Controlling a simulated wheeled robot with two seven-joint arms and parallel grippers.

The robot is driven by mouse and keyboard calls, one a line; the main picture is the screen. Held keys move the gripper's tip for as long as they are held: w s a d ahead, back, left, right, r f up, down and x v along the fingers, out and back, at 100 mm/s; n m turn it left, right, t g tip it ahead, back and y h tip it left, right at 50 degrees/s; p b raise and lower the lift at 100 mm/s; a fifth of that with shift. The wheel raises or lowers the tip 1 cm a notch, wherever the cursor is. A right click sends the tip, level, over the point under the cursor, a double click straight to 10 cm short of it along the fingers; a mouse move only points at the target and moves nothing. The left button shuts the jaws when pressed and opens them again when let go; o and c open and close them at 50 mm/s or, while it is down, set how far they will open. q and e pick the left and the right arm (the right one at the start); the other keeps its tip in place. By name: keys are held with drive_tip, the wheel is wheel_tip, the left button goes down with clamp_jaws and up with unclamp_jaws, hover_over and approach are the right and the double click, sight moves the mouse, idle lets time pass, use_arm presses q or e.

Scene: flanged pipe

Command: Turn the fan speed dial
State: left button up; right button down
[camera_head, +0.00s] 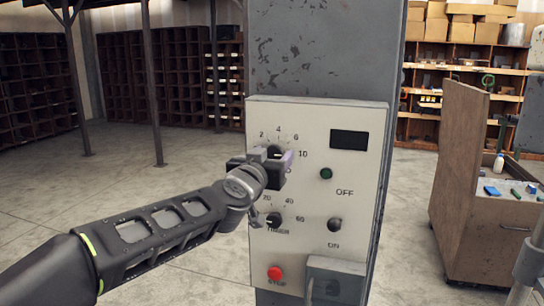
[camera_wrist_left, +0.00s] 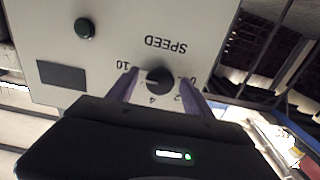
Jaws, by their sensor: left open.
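The fan speed dial is a round black knob (camera_wrist_left: 160,80) with numbers around it and the word SPEED beside it, upside down in the left wrist view. In the head view only its upper part (camera_head: 275,150) shows above my gripper. My left gripper (camera_head: 272,164) is at the panel, in front of the dial. In the left wrist view its two purple fingers (camera_wrist_left: 161,92) stand apart, one on each side of the knob. A gap seems to show between each finger and the knob; contact cannot be told. My right gripper is not in view.
The pale control panel (camera_head: 350,185) is on a grey column (camera_head: 325,50). It also bears a timer dial (camera_head: 274,220), a green button (camera_head: 326,174), an ON/OFF switch (camera_head: 334,225), a red stop button (camera_head: 275,273) and a dark display (camera_head: 349,140). A brown cabinet (camera_head: 470,170) stands right.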

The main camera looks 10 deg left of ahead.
use_arm(q)
drive_tip(key=shift+c, duration=0.2)
clamp_jaws()
idle(0.4)
